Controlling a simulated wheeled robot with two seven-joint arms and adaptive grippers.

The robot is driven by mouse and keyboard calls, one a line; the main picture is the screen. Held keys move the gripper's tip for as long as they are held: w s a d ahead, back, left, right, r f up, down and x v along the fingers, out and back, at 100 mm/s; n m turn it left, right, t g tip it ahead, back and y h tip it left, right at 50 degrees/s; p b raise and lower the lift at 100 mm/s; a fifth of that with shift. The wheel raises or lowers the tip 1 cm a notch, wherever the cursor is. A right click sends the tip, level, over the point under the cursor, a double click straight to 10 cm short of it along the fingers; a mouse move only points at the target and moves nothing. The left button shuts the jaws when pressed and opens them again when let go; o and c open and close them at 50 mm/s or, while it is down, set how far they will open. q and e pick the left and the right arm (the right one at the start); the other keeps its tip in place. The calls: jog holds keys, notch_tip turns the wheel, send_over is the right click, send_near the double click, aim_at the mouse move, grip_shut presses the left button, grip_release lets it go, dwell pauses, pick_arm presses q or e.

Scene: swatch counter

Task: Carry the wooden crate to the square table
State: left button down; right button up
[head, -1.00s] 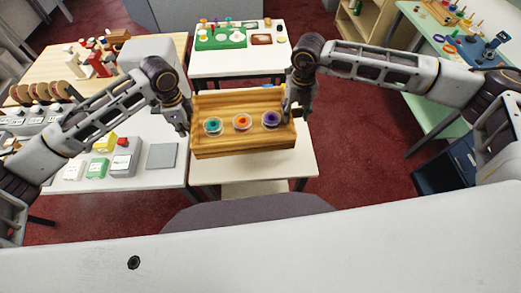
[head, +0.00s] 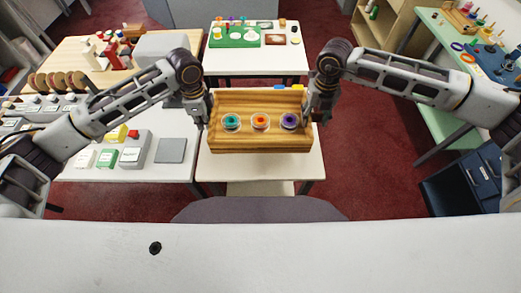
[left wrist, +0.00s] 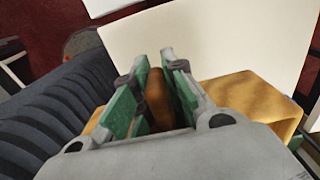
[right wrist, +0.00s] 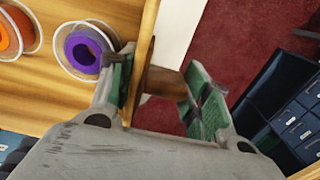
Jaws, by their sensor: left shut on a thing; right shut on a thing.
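The wooden crate (head: 262,143) is level in the middle of the head view, over a white-topped table (head: 310,165). I cannot tell whether it touches that table. It holds three round clear dishes with teal (head: 231,121), orange (head: 260,121) and purple (head: 289,120) contents. My left gripper (head: 204,122) is shut on the crate's left end wall; in the left wrist view its green-padded fingers (left wrist: 155,95) straddle the wood. My right gripper (head: 308,115) is shut on the right end wall, which stands between its fingers (right wrist: 160,90) in the right wrist view.
A white counter with boxes and a grey square pad (head: 171,150) adjoins on the left. Another white table (head: 257,64) with a green mat stands behind. A pale green table (head: 440,120) and dark drawers (head: 470,185) are on the right. Red floor (head: 365,160) is open between.

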pick_arm(q)
jog(key=shift+f, duration=0.2)
pick_arm(e)
jog(key=shift+f, duration=0.15)
